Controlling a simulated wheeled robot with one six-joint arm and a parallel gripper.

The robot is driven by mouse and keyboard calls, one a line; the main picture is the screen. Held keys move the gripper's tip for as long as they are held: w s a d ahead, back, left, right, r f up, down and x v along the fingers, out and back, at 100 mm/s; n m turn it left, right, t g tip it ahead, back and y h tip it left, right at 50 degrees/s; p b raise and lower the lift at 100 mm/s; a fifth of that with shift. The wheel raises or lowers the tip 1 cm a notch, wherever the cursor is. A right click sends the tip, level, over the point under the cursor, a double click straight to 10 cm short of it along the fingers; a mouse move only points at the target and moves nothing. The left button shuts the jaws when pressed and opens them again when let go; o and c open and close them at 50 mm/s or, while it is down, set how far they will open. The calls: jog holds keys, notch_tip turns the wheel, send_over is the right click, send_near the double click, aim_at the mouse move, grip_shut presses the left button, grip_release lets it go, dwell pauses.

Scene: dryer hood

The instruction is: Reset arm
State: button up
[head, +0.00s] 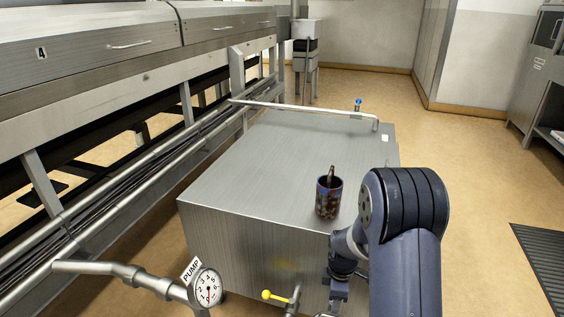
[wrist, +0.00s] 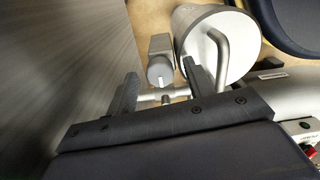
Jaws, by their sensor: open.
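My arm reaches in from the lower right of the head view, and my gripper (head: 335,292) hangs low beside the front right of the steel box, partly cut off by the frame's bottom edge. In the wrist view my gripper (wrist: 160,82) has its two dark fingers well apart. Nothing is held between them; grey pipe fittings show beyond the gap. The brushed steel box (head: 270,165) has its side filling the left of the wrist view (wrist: 60,70).
A dark patterned mug (head: 328,198) stands upright on the box near my arm. A pipe with a blue handle (head: 358,104) runs along its far edge. A gauge (head: 207,288) and yellow-handled valve (head: 276,296) stand in front. A pale cylinder (wrist: 212,50) is close beyond my fingers.

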jog(key=n+b, duration=0.1)
jog(key=n, duration=0.3)
jog(key=shift+f, duration=0.1)
jog(key=shift+n+b, duration=0.75)
jog(key=shift+n, duration=0.45)
